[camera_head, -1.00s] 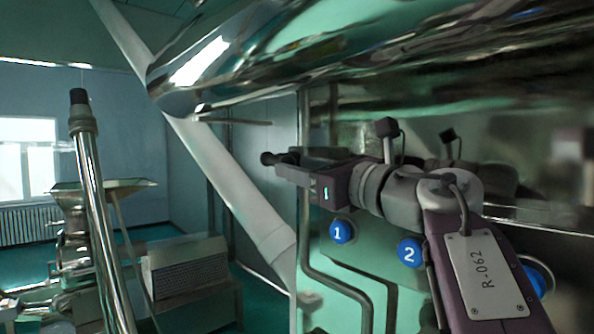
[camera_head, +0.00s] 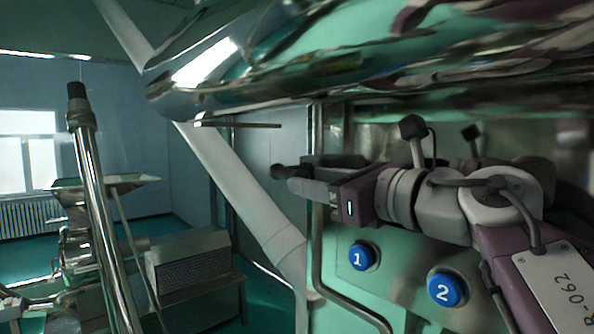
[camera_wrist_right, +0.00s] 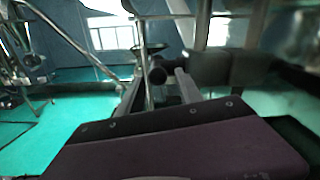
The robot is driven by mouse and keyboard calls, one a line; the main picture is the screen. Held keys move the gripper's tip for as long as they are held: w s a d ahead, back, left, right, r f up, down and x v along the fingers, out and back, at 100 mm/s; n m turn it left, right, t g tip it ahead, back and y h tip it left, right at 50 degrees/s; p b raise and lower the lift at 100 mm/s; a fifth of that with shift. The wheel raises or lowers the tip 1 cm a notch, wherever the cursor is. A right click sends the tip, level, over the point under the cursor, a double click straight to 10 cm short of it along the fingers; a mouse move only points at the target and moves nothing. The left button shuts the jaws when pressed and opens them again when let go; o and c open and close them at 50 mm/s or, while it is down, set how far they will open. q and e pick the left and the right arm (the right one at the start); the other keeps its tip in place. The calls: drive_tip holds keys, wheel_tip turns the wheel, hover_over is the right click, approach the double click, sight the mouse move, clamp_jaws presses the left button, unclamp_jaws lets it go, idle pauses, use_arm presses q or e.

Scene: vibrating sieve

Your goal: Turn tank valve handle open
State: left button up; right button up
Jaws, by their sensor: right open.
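In the right wrist view a dark round knob (camera_wrist_right: 157,73) lies ahead, between the open fingers. I cannot tell whether the fingers touch it. The rest of the handle is hidden or too dark to make out. My right gripper points left, below the shiny tank (camera_head: 205,85). My left gripper is not in view.
A thin metal bar (camera_head: 240,124) sticks out under the tank. Blue buttons 1 (camera_head: 362,257) and 2 (camera_head: 445,288) are on the green panel below my right arm. A pale slanted pipe (camera_head: 235,190) and a bent pipe (camera_head: 318,230) stand close by.

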sight(282, 175)
drive_tip(key=w+a+p, duration=0.2)
drive_tip(key=a, duration=0.1)
drive_tip(key=shift+w+r+p, duration=0.3)
drive_tip(key=shift+r+p, duration=0.1)
drive_tip(key=x, duration=0.1)
drive_tip(key=p+x, duration=0.1)
drive_tip(key=x, duration=0.2)
drive_tip(key=shift+w+d+f+p, duration=0.1)
drive_tip(key=shift+w+f+p, duration=0.25)
drive_tip(key=shift+w, duration=0.45)
drive_tip(key=shift+s, duration=0.3)
drive_tip(key=shift+c, duration=0.2)
drive_tip(key=shift+s, duration=0.15)
drive_tip(key=c, duration=0.5)
clamp_jaws()
